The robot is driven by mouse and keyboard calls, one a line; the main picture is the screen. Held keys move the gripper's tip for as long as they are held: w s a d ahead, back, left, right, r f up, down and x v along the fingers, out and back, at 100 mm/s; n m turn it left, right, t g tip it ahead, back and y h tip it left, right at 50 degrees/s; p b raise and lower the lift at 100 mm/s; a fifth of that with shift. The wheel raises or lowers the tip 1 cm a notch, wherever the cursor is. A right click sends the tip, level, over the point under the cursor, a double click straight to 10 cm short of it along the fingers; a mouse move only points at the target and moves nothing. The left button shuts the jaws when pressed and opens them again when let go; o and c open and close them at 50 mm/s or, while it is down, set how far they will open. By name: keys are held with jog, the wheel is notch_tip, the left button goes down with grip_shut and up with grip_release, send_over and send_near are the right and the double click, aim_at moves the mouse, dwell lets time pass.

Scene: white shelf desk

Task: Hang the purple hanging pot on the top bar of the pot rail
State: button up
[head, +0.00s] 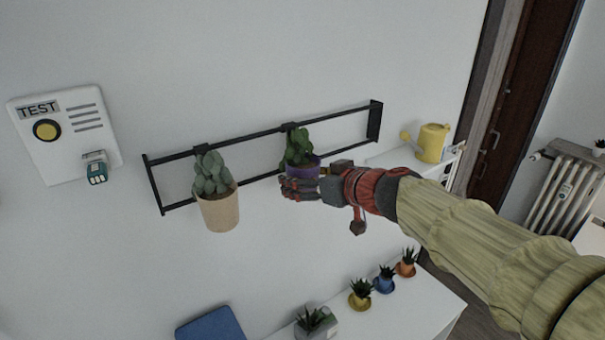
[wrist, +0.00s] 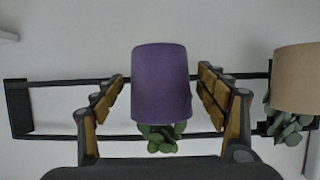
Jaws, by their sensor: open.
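The purple hanging pot (head: 303,172) with a green plant is at the black pot rail (head: 345,120), and its hook shows at the top bar in the head view. My gripper (head: 290,188) is right in front of it and hides its lower part. In the wrist view, which shows the scene upside down, the purple pot (wrist: 161,84) is between the two open fingers of my gripper (wrist: 163,92), with a gap on each side. The rail (wrist: 60,82) runs behind it.
A tan pot (head: 219,208) with a cactus hangs on the rail to the left. A white TEST panel (head: 75,135) is on the wall. Below is a white desk (head: 400,300) with several small potted plants. A yellow watering can (head: 432,142) stands at the right.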

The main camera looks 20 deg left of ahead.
aim_at(302, 167)
jog(key=shift+x, duration=1.15)
jog(key=shift+s, duration=0.1)
jog(key=c, duration=0.3)
jog(key=shift+r, duration=0.1)
jog(key=c, duration=1.4)
jog(key=shift+o, duration=0.2)
jog(key=shift+r, duration=0.1)
notch_tip(302, 167, up, 18)
jog(key=p, duration=0.1)
jog(key=shift+p, duration=0.4)
